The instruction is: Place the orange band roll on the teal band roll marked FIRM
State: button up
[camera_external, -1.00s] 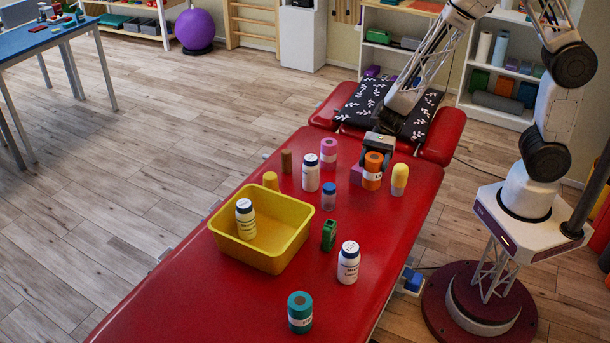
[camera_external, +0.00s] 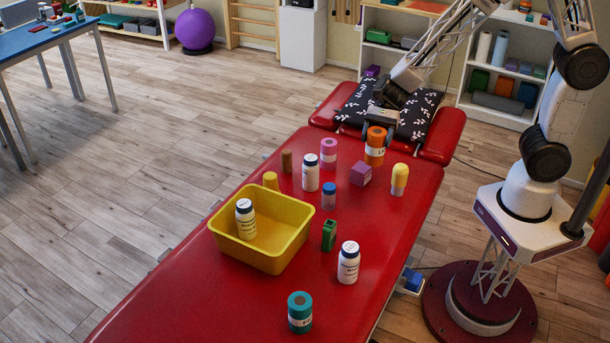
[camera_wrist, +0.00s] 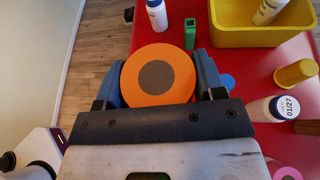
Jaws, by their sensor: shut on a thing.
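The orange band roll (camera_external: 375,146) is held upright in my gripper (camera_external: 378,125), above the far part of the red couch. In the wrist view the orange roll (camera_wrist: 158,75) sits between the two fingers of my gripper (camera_wrist: 160,80), its grey core facing the camera. The teal band roll (camera_external: 300,313) stands upright at the near end of the couch, with a white label whose text is too small to read. Nothing lies on its top. My gripper is far from it, across the couch. The teal roll is not seen in the wrist view.
A yellow bin (camera_external: 272,262) with a white bottle inside stands mid-couch. A white bottle (camera_external: 348,263) and green block (camera_external: 329,235) stand between the orange and teal rolls. A purple block (camera_external: 361,174), yellow-topped bottle (camera_external: 399,180), pink roll (camera_external: 328,153) and blue-capped jar (camera_external: 329,196) are near my gripper.

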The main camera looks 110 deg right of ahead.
notch_tip(320, 180, up, 2)
jog(key=shift+a+r, duration=0.1)
jog(key=shift+r, duration=0.1)
jog(key=w+a+n+g+y, duration=0.1)
jog(key=w+a+n+g, duration=0.1)
jog(key=w+a, duration=0.65)
jog(key=w+a+n+g+y, duration=0.15)
jog(key=w+a, duration=0.25)
jog(key=a, duration=0.9)
jog(key=w+a+n+g, duration=0.2)
jog(key=w+a, duration=0.4)
jog(key=a, duration=0.5)
jog(key=shift+m, duration=0.25)
notch_tip(320, 180, down, 5)
jog(key=shift+s+a+f, duration=0.1)
jog(key=shift+f, duration=0.05)
jog(key=w+a+f, duration=0.1)
jog(key=w+a, duration=0.3)
jog(key=w, duration=1.1)
jog(key=shift+w+f, duration=0.2)
jog(key=shift+w, duration=0.05)
jog(key=shift+f, duration=1.75)
